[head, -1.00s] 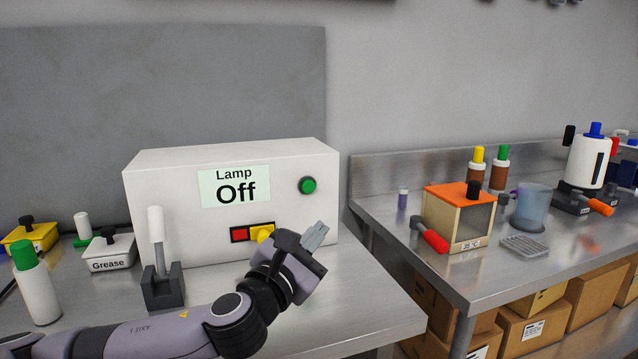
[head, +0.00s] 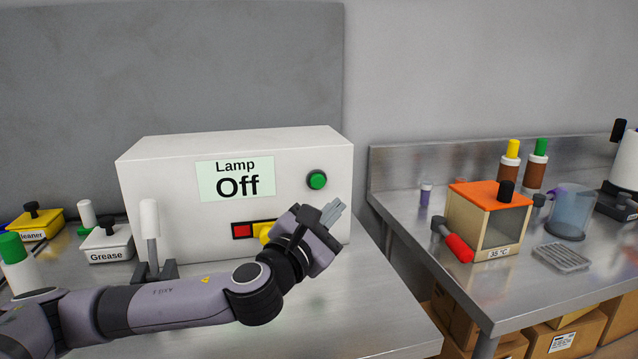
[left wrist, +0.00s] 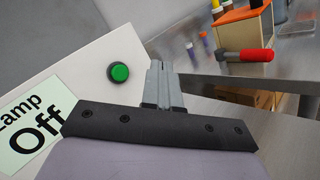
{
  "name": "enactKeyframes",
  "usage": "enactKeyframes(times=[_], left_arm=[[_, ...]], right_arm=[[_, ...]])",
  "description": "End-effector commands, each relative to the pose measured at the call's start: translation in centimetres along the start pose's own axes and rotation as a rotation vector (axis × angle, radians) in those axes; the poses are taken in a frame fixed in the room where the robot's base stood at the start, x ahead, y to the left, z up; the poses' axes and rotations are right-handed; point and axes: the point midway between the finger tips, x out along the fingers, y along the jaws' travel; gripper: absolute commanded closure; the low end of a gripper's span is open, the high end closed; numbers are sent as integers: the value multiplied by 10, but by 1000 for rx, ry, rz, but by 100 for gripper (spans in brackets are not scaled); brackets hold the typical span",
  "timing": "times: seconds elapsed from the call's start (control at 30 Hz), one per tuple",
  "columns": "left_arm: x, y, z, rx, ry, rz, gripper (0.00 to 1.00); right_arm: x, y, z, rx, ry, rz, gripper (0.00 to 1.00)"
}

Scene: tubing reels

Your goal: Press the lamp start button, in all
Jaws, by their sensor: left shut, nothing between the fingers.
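The white lamp box (head: 285,155) stands on the left metal bench, and its label (head: 236,180) reads "Lamp Off". The round green button (head: 317,180) is at the upper right of its front; it also shows in the left wrist view (left wrist: 119,72), left of the fingers. My left gripper (head: 334,210) is shut and empty, just below and to the right of the green button, apart from it. Its fingertips also show in the left wrist view (left wrist: 160,66). My right gripper is not in view.
A white-handled lever (head: 150,220) stands before the box's left side, behind my left arm. Grease (head: 108,245) and cleaner (head: 38,224) tubs are farther left. An orange-topped case (head: 487,215) is on the right bench, across a gap.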

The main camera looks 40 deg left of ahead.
Motion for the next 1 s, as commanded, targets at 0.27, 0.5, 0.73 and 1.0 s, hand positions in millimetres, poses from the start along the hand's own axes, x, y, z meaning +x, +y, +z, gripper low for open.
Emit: enactKeyframes(times=[0.27, 0.5, 0.73, 1.0], left_arm=[[21, 16, -18, 1, 1, 6, 100], [44, 34, -32, 0, 1, 3, 100], [58, 43, -41, 0, -1, 2, 100], [60, 44, -44, -1, 0, 2, 100]], right_arm=[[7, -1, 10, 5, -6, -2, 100], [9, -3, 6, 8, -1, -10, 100], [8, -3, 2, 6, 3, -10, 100], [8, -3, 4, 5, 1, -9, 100]])
